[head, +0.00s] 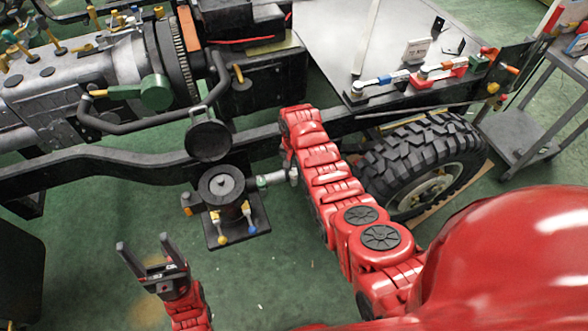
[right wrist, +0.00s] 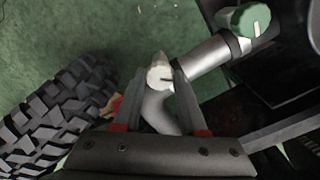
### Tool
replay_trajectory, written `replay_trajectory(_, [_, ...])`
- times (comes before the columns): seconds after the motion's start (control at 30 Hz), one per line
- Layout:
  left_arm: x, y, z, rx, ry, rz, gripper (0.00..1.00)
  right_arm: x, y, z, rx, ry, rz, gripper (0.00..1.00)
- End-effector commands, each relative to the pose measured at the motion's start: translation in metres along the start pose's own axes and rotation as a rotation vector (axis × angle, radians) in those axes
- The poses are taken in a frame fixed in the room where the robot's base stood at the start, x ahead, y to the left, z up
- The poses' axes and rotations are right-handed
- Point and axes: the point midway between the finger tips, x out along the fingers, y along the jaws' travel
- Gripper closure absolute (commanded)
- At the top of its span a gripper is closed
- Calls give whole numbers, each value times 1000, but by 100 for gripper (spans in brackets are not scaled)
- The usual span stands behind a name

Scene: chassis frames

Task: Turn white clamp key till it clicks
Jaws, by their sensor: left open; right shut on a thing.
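The white clamp key (right wrist: 160,76) is a pale knob in the right wrist view, at the end of a silver pipe (right wrist: 207,60) with a dark band. My right gripper (right wrist: 158,84) has its two fingers on either side of it and is shut on it. In the head view the silver pipe (head: 268,180) sticks out of the round dark housing (head: 222,185), and my right gripper (head: 288,160) is at its right end, mostly hidden by my arm. My left gripper (head: 144,241) is open and empty at the lower left, apart from everything.
A dark chassis rail (head: 120,168) runs behind the housing. A big black tyre (head: 425,155) stands right of my right arm and also shows in the right wrist view (right wrist: 60,110). A green cap (right wrist: 250,20) is at the pipe's far end. Green floor around my left gripper is clear.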

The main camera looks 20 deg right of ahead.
Motion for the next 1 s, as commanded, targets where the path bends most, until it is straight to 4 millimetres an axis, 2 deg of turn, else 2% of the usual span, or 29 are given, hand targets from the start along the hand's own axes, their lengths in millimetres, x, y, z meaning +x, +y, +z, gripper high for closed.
replay_trajectory(0.4, [0,0,0,0,0,0,29,0,0,0,5,1,0,100])
replay_trajectory(0.43, [0,0,0,0,0,0,29,0,0,0,5,1,0,53])
replay_trajectory(0.57, [0,0,0,0,0,0,29,0,0,0,4,0,0,30])
replay_trajectory(1.0, [-1,0,0,0,0,0,29,-6,0,-1,4,1,-1,29])
